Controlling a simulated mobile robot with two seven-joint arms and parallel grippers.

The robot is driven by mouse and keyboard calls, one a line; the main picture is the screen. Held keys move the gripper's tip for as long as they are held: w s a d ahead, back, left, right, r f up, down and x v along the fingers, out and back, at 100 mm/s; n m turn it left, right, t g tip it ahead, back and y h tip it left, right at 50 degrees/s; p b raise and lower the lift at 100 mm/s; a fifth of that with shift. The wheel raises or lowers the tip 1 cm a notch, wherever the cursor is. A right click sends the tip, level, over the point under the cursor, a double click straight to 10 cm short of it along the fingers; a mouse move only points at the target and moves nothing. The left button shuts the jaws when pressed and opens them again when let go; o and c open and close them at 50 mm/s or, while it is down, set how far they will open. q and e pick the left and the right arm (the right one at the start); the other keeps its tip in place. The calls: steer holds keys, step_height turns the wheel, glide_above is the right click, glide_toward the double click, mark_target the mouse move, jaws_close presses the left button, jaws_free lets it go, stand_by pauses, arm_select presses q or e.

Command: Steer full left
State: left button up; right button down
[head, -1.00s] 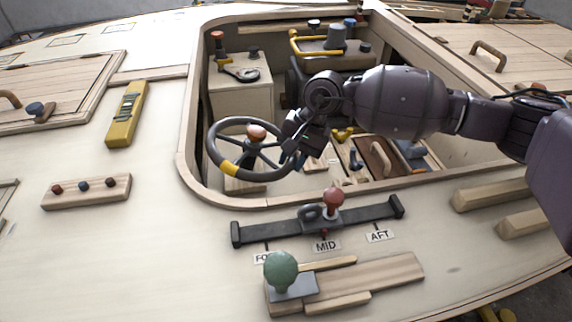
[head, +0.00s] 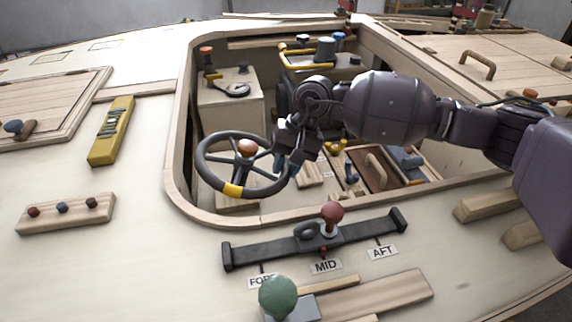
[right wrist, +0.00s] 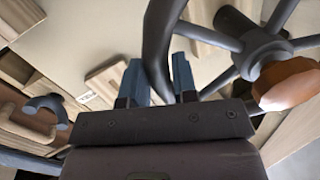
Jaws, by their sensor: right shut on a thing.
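The steering wheel (head: 207,178) has a dark spoked rim, a brown hub cap and a yellow mark. The mark sits at the bottom of the rim, slightly left of the hub, in the head view. My right gripper (head: 296,163) is shut on the right side of the rim. In the right wrist view its two blue fingers (right wrist: 160,80) stand on either side of the dark rim (right wrist: 157,35), with the brown hub cap (right wrist: 287,83) to the right. My left gripper is not in view.
The wheel stands in a wood-edged cockpit opening. In front is a slide lever with a red knob (head: 332,214) at MID and a green knob (head: 278,296). A yellow spirit level (head: 110,131) and a block with small knobs (head: 63,213) lie left on bare deck.

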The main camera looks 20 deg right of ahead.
steer(key=c, duration=0.9)
jaws_free()
steer(key=shift+w+d, duration=0.2)
steer(key=shift+a, duration=0.1)
steer(key=shift+r, duration=0.25)
arm_select(q)
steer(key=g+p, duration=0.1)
steer(key=p, duration=0.1)
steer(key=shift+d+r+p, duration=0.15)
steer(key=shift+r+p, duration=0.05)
steer(key=shift+p, duration=0.1)
arm_select(e)
steer(key=v, duration=1)
steer(key=shift+d+r, duration=0.15)
steer(key=shift+d, duration=0.05)
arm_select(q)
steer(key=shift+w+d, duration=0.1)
arm_select(e)
steer(key=shift+r, duration=0.1)
